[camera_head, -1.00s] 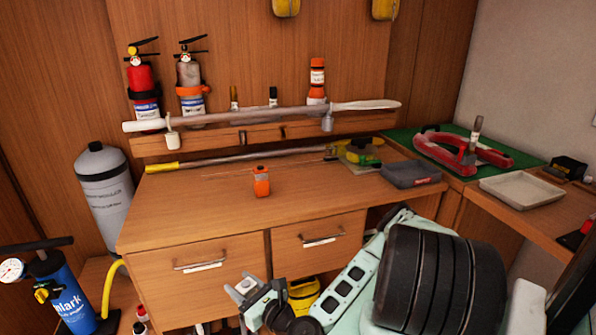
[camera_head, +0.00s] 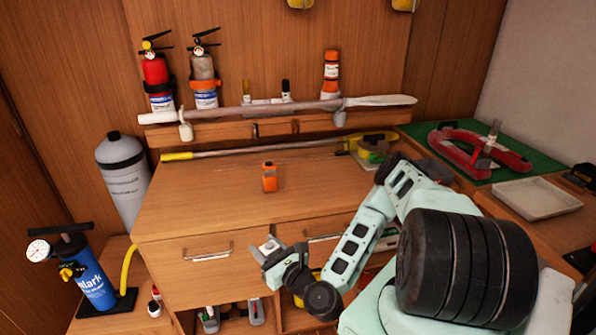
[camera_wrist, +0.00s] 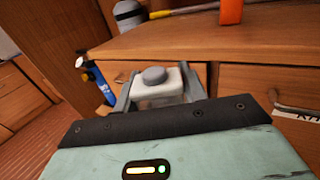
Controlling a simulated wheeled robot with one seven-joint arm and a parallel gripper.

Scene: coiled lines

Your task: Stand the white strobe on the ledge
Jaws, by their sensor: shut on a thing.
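The white strobe (camera_wrist: 158,88), a white block with a grey rounded top, sits between the two fingers of my gripper (camera_wrist: 155,95) in the wrist view. In the head view my gripper (camera_head: 268,250) is shut on it in front of the desk drawers, near the level of the worktop's front edge. The strobe looks small there and partly hidden by the fingers. The ledge (camera_head: 220,132) is the raised wooden strip along the back of the desk. A long pole (camera_head: 240,110) lies along its front.
Two extinguishers (camera_head: 157,85) and an orange-capped bottle (camera_head: 331,75) stand on the ledge. An orange device (camera_head: 269,178) stands mid-worktop. A yellow-ended rod (camera_head: 250,148) lies behind it. The front worktop (camera_head: 200,205) is mostly clear.

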